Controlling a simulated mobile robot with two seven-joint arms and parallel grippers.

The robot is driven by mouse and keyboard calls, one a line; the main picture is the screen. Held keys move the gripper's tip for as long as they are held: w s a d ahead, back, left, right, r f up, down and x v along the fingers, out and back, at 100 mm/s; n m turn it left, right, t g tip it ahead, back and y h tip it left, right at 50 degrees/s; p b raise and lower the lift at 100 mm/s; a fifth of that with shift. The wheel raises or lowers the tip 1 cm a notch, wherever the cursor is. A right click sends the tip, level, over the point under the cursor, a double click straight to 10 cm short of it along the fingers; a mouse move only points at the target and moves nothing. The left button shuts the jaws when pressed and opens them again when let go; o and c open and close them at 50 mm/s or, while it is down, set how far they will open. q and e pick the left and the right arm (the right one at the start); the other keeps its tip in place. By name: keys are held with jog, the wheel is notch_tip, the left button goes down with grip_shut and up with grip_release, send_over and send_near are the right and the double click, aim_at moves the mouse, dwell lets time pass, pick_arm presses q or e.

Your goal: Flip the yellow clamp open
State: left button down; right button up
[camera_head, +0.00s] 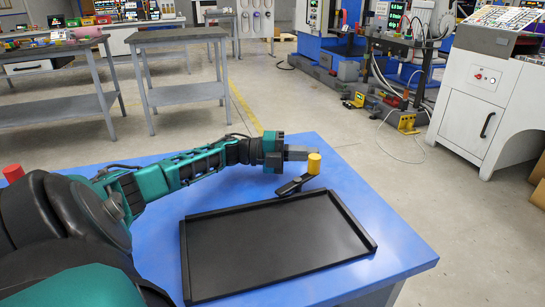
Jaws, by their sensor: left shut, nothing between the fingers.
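The yellow clamp shows as an upright yellow cylindrical knob (314,165) with a black arm (291,187) slanting down left from its base to the far rim of the black tray (275,245). The tray is empty and lies on the blue table (390,250). My left arm reaches in from the left. My left gripper (303,154) is shut and empty, its grey fingertips right beside the upper left of the yellow knob. Whether they touch it I cannot tell. My right gripper is out of view.
A red knob (13,173) shows at the far left, partly behind my arm. The blue table is clear to the right of the tray. Grey workbenches (180,65) and machines stand well beyond the table.

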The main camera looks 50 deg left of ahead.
pick_arm(q)
jog(key=shift+w+d, duration=0.25)
jog(key=shift+d, duration=0.25)
dwell(1.2)
jog(key=p+v, duration=0.2)
jog(key=v, duration=1.1)
